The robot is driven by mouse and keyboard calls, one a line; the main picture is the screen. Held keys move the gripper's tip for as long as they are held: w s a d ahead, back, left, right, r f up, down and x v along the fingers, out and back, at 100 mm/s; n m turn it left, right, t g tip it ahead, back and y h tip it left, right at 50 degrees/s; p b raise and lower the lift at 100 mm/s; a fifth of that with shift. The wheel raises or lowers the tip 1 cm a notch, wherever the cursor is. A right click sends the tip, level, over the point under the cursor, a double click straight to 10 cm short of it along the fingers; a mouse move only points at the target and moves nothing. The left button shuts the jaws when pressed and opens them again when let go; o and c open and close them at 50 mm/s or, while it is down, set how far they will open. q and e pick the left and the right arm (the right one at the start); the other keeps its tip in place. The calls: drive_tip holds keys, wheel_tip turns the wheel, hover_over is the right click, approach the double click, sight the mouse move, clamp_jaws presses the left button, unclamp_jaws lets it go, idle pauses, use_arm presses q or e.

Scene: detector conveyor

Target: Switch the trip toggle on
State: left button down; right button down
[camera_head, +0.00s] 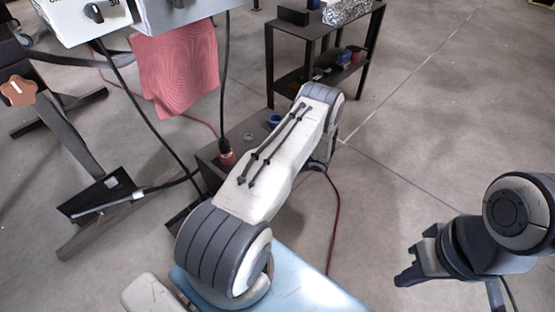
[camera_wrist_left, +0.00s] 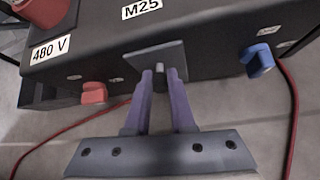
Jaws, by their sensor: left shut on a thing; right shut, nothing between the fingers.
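A small grey toggle (camera_wrist_left: 159,67) stands out from a square plate (camera_wrist_left: 150,58) on the front of a dark box (camera_wrist_left: 90,45) marked M25 and 480 V. My left gripper (camera_wrist_left: 160,75) has its two purple fingers around the toggle, shut on it. I cannot tell whether the toggle is on or off. In the head view my left forearm hides the left gripper and the toggle; only part of the dark box (camera_head: 252,132) shows. My right gripper (camera_head: 408,268) is at the lower right over bare floor, shut and empty.
A red plug (camera_wrist_left: 94,93) sits left of the toggle, a blue one (camera_wrist_left: 257,60) right, with red cables on both sides. In the head view a black shelf (camera_head: 320,30) stands behind, a red cloth (camera_head: 178,68) hangs upper left. Floor at right is clear.

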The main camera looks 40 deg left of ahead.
use_arm(q)
drive_tip(key=shift+r+h+p, duration=0.25)
drive_tip(key=shift+h+p, duration=0.55)
drive_tip(key=shift+h, duration=0.1)
drive_tip(key=shift+a, duration=0.1)
drive_tip(key=c, duration=0.8)
unclamp_jaws()
drive_tip(key=shift+o, duration=0.2)
drive_tip(key=p+v, duration=0.5)
drive_tip(key=v, duration=0.5)
drive_tip(key=shift+r, duration=0.15)
drive_tip(key=shift+w, duration=0.1)
